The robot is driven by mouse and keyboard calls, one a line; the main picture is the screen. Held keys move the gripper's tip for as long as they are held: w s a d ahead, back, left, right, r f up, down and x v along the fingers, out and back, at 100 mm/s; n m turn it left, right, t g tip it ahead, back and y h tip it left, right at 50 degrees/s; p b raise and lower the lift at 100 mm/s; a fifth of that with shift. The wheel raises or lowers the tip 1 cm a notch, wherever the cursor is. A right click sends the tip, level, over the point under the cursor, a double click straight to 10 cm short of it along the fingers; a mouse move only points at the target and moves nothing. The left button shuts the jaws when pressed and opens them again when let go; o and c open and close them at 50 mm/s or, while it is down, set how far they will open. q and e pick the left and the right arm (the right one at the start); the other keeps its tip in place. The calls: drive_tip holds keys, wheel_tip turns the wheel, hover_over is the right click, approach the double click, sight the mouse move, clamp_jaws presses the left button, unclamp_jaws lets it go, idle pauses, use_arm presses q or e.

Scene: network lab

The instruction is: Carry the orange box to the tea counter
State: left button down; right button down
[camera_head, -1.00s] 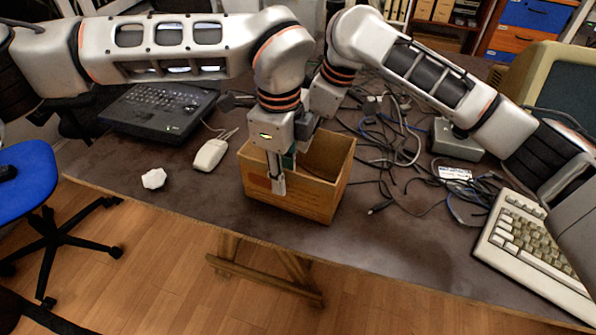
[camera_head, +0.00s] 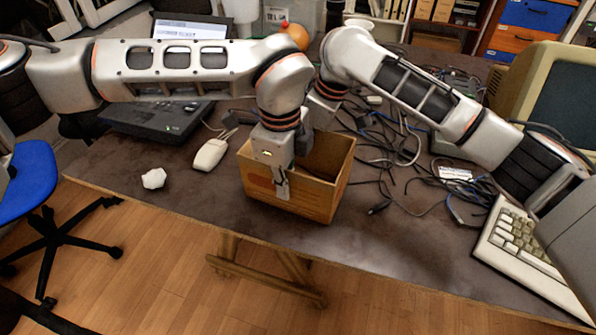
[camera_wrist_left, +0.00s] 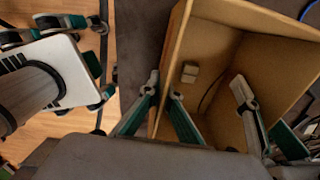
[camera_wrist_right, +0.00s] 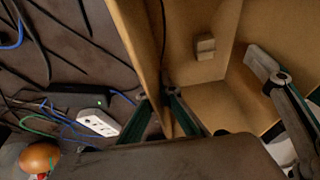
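The orange box (camera_head: 310,199) is an open, brown-orange carton standing upright on the dark desk, front centre in the head view. My left gripper (camera_head: 282,188) reaches down at its near wall. In the left wrist view its fingers (camera_wrist_left: 164,88) close in on both sides of the box wall (camera_wrist_left: 178,40). My right gripper is mostly hidden behind my left arm in the head view. In the right wrist view its fingers (camera_wrist_right: 158,93) straddle another wall (camera_wrist_right: 146,40) closely. A small block (camera_wrist_left: 189,73) lies inside the box. I cannot identify the tea counter.
A blue chair (camera_head: 30,182) stands left. Wooden floor in front is mostly clear.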

use_arm(q)
drive_tip(key=shift+r, duration=0.1)
use_arm(e)
drive_tip(key=shift+r, duration=0.1)
